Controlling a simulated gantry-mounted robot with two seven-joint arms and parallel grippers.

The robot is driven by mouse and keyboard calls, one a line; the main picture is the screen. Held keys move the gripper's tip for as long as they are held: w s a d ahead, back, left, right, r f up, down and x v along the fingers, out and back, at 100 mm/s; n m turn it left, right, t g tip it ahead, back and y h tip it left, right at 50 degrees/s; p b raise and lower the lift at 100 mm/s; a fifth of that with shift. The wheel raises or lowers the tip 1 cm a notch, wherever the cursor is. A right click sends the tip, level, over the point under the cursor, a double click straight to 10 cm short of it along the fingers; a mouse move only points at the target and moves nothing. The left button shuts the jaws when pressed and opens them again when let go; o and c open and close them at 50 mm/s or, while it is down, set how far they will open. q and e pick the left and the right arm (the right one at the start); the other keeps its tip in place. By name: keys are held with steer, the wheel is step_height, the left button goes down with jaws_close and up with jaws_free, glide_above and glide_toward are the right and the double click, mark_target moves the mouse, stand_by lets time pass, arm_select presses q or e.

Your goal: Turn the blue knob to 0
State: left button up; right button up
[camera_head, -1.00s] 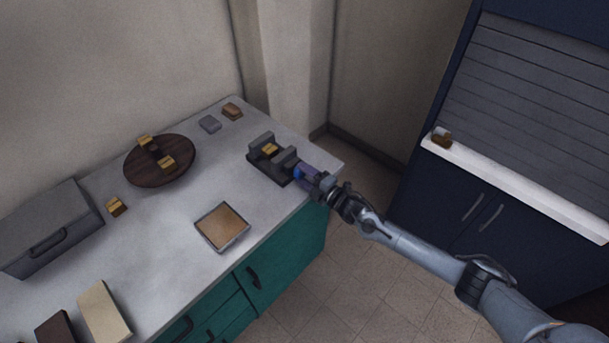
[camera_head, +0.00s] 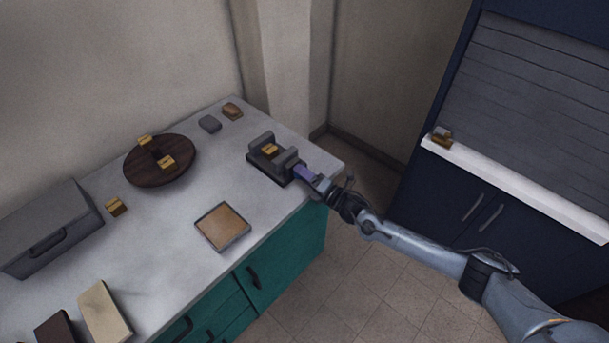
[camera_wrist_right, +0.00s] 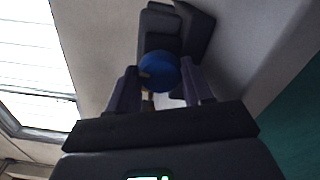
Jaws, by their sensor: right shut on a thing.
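The blue knob (camera_wrist_right: 158,72) shows in the right wrist view as a round blue disc on the end of a dark device. A small brownish mark is on the left part of its face. My right gripper (camera_wrist_right: 160,88) has one finger on each side of the knob and is shut on it. In the head view the dark device (camera_head: 268,163) stands near the counter's right end, and my right gripper (camera_head: 306,175) reaches it from the right, hiding the knob. I cannot read any number by the knob. My left gripper is not in view.
On the counter (camera_head: 180,235) are a round dark board (camera_head: 143,172) with small golden blocks, a square tray (camera_head: 222,227), and a grey box (camera_head: 45,228). Two small blocks lie behind the device. A navy cabinet (camera_head: 455,205) stands at the right.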

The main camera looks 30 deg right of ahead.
stand_by(0.3)
steer(key=o, duration=1)
steer(key=shift+o, duration=0.2)
steer(key=shift+m, duration=0.3)
